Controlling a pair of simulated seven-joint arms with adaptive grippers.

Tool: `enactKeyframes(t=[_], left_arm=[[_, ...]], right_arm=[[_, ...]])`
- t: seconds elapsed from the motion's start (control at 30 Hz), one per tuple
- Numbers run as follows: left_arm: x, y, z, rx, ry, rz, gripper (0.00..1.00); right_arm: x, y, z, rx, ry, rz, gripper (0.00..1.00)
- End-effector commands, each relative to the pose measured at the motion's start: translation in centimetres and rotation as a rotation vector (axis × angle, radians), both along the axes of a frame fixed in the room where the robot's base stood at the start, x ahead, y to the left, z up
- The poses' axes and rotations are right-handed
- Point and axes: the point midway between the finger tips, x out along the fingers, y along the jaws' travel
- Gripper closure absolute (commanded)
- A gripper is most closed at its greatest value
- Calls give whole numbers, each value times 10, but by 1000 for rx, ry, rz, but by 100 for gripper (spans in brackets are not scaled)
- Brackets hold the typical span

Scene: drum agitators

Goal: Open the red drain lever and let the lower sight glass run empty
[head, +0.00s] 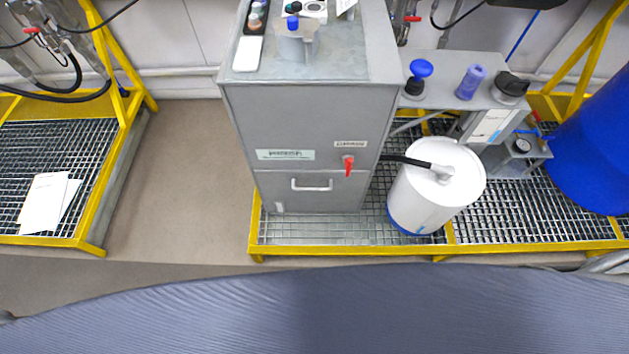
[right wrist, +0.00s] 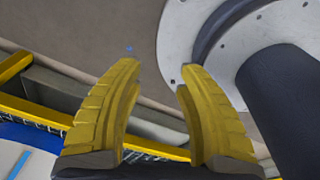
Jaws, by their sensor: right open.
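A red lever (head: 348,165) hangs handle-down on the front of the grey cabinet (head: 305,125) in the head view, below a small label. Other small red handles show at the top (head: 412,18) and at the upper left (head: 31,30); I cannot tell for sure which is the drain lever. I cannot make out the lower sight glass or its level. My right gripper (right wrist: 159,75) shows only in the right wrist view, its yellow fingers apart with nothing between them. It is above the floor, with no lever near it in view. My left gripper is in neither view.
A white drum (head: 437,190) with a black hose stands right of the cabinet on a yellow-framed grating (head: 540,222). A blue drum (head: 598,145) is at the far right. Another grating (head: 70,140) with papers is at left. The floor (head: 180,165) between is clear.

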Motion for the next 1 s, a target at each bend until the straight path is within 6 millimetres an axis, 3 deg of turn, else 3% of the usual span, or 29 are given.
enactKeyframes(t=[0.03, 0.07, 0.17, 0.27, 0.43, 0.57, 0.7, 0.9, 1.0], left_arm=[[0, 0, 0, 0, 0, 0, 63], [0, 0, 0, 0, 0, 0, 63], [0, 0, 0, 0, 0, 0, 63], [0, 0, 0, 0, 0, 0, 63], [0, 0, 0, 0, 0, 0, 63], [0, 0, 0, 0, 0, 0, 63], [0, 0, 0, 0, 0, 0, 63], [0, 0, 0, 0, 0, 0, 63], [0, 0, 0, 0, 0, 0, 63]], right_arm=[[-15, -1, 0, -1, 15, 1, 63], [-18, 0, 1, 2, 13, 2, 63], [-3, 8, 9, 18, -31, -2, 63], [29, 21, 23, 52, -123, -20, 63], [114, 51, 74, 141, -373, -48, 63], [187, 73, 139, 216, -609, -68, 63], [254, 88, 226, 287, -869, -91, 63], [318, 93, 350, 353, -1197, -131, 63], [335, 91, 395, 367, -1316, -149, 63]])
